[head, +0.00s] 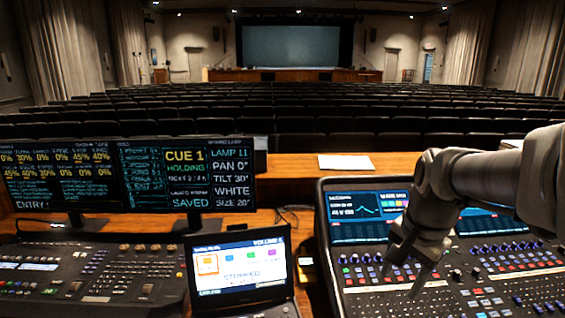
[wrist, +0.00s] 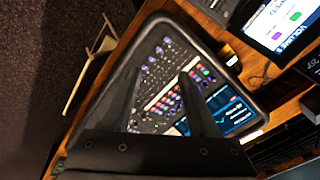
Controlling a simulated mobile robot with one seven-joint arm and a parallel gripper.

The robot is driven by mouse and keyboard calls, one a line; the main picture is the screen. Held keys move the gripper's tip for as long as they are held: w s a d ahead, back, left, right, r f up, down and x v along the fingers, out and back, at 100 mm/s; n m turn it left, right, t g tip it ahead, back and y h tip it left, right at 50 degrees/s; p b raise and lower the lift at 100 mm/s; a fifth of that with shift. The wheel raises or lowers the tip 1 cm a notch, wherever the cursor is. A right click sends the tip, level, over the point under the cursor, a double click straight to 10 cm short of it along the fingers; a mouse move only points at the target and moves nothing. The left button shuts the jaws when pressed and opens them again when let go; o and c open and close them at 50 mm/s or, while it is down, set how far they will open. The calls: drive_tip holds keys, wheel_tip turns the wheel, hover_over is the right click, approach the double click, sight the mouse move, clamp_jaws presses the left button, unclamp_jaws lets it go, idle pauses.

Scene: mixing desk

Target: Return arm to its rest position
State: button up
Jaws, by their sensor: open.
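My gripper (head: 402,278) hangs above the left part of the sound mixing console (head: 332,255) in the head view, with my arm reaching in from the right edge. Its fingers point down and are spread apart with nothing between them. In the wrist view my gripper (wrist: 155,85) shows two dark fingers with a gap over the console's knobs and buttons (wrist: 165,100). The console's screens are partly hidden behind my arm in the head view. I cannot tell whether the fingertips touch the console.
A laptop (head: 240,268) stands left of the console. Two monitors (head: 65,178) and a lighting desk (head: 95,275) are farther left. White paper (head: 345,162) lies on the wooden ledge behind. Rows of dark seats (head: 290,110) face a stage screen (head: 290,46).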

drive_tip(key=s+a+n+t, duration=0.1)
drive_tip(key=s+a+n, duration=0.2)
drive_tip(key=s+n, duration=0.2)
drive_tip(key=s+a+r+n+t, duration=0.1)
drive_tip(key=s+a+n, duration=0.3)
drive_tip(key=s, duration=0.4)
drive_tip(key=shift+s+a+r+n+t, duration=0.2)
drive_tip(key=shift+n+t, duration=0.2)
drive_tip(key=shift+n, duration=0.5)
drive_tip(key=shift+w, duration=0.1)
drive_tip(key=shift+c, duration=0.8)
